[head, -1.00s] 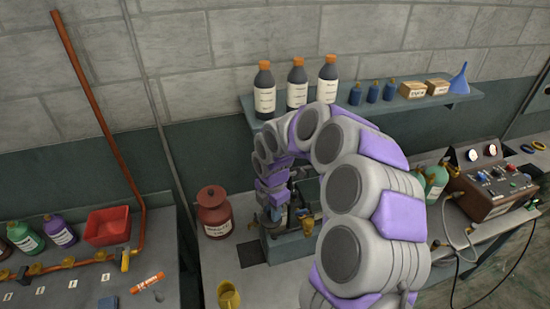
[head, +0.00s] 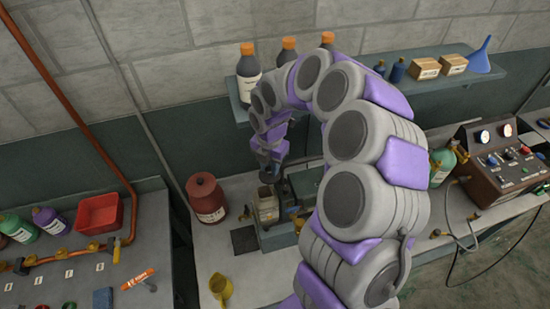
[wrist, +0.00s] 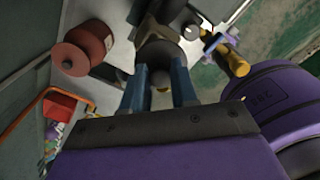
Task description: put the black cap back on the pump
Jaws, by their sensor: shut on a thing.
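The pump (head: 266,210) stands on the bench in the middle of the head view, a pale upright body on a grey-green base. My gripper (head: 269,174) is above the pump, pointing down, with a visible gap between them. In the wrist view the two blue-grey fingers of my gripper (wrist: 160,85) are shut on a small dark round thing, which looks like the black cap (wrist: 160,76). Fingers and bench machinery partly hide each other there. The cap is too small in the head view to make out clearly.
A red canister (head: 207,198) stands left of the pump, also seen in the wrist view (wrist: 83,48). A shelf (head: 400,92) with bottles and boxes runs behind. A gauge console (head: 497,165) stands at right.

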